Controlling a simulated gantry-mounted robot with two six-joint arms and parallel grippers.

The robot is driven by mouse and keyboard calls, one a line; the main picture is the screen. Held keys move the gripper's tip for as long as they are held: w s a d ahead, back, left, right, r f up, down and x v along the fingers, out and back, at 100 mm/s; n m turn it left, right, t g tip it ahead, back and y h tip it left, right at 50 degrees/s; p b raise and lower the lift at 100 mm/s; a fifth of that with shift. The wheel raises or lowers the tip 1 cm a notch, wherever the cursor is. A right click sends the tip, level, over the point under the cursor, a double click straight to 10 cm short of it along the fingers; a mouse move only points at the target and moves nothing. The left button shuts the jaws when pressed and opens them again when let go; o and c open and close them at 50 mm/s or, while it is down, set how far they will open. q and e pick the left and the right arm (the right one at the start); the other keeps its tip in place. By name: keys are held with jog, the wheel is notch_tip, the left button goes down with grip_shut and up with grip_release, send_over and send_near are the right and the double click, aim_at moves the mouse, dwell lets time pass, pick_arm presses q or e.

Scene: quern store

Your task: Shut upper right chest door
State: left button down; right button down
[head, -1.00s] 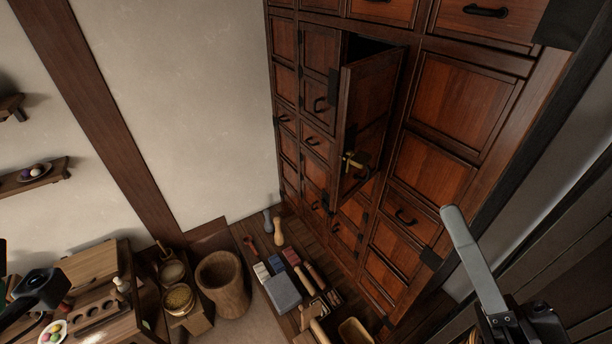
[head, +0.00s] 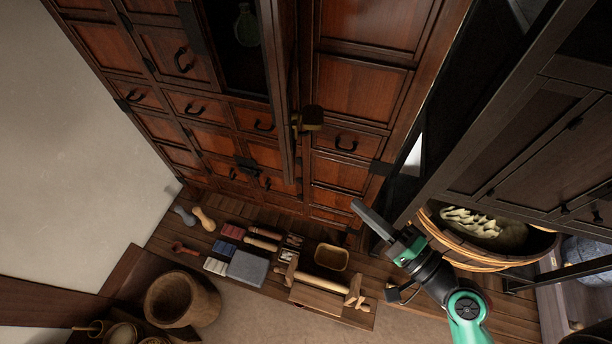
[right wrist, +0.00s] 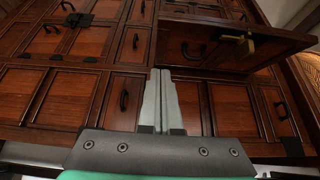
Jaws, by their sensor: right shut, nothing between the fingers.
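The wooden chest door (head: 284,80) stands open in the head view, seen nearly edge-on, with a dark compartment (head: 235,70) showing to its left. A brass latch (head: 296,125) is on the door. In the right wrist view the door (right wrist: 275,48) juts out at the upper right, with its brass latch (right wrist: 240,40). My right gripper (head: 356,205) is shut and empty, below and to the right of the door in the head view. In the wrist view its fingertips (right wrist: 160,72) are together, left of the door's latch. My left gripper is out of view.
A green glass bottle (head: 246,25) stands inside the open compartment. Tools and blocks, including a grey block (head: 248,268), lie on the low wooden platform. A dark rack with a basket (head: 500,235) stands at the right, close to my right arm.

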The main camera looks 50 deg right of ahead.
jog(key=w+a+b, duration=0.1)
jog(key=w, duration=1.2)
jog(key=shift+a+b, duration=0.3)
jog(key=shift+a, duration=0.1)
